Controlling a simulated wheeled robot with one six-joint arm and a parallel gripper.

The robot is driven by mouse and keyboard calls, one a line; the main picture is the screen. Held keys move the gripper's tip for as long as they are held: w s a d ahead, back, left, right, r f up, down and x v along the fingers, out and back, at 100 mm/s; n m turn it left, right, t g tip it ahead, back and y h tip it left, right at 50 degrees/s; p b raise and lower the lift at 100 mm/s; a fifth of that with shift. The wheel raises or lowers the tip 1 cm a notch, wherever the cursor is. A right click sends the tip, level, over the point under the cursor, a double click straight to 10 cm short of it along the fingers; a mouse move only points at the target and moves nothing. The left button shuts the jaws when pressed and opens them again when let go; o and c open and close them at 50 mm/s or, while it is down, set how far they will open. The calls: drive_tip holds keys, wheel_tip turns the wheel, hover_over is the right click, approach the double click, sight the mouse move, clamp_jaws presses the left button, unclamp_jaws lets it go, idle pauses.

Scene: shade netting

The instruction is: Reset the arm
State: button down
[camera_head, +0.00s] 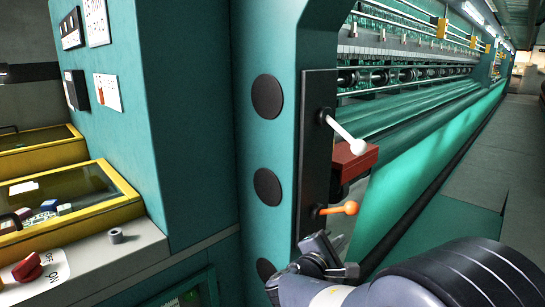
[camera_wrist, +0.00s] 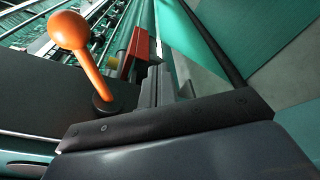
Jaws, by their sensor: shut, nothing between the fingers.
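My arm reaches in from the lower right of the head view, and my gripper (camera_head: 337,243) is at its end, just below the orange-knobbed lever (camera_head: 340,209). My gripper (camera_wrist: 168,84) also shows in the wrist view, with its fingers together and nothing between them. There the orange lever (camera_wrist: 84,62) stands to the left of the fingers, apart from them in the picture. Part of the gripper is hidden behind my own wrist in the head view.
A white-knobbed lever (camera_head: 345,133) and a red block (camera_head: 353,160) sit above the orange lever on the dark panel (camera_head: 315,165). The long green machine (camera_head: 420,165) runs back to the right. Yellow-framed boxes (camera_head: 120,180) and a red switch (camera_head: 28,267) are at left.

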drive_tip(key=w+a+f+m+t+b, duration=0.1)
drive_tip(key=w+a+f+m+b, duration=0.1)
drive_tip(key=a+f+b, duration=0.1)
drive_tip(key=shift+w+a+f+m, duration=0.3)
drive_tip(key=shift+w+a+m, duration=0.1)
drive_tip(key=shift+a, duration=0.15)
drive_tip(key=shift+d, duration=0.1)
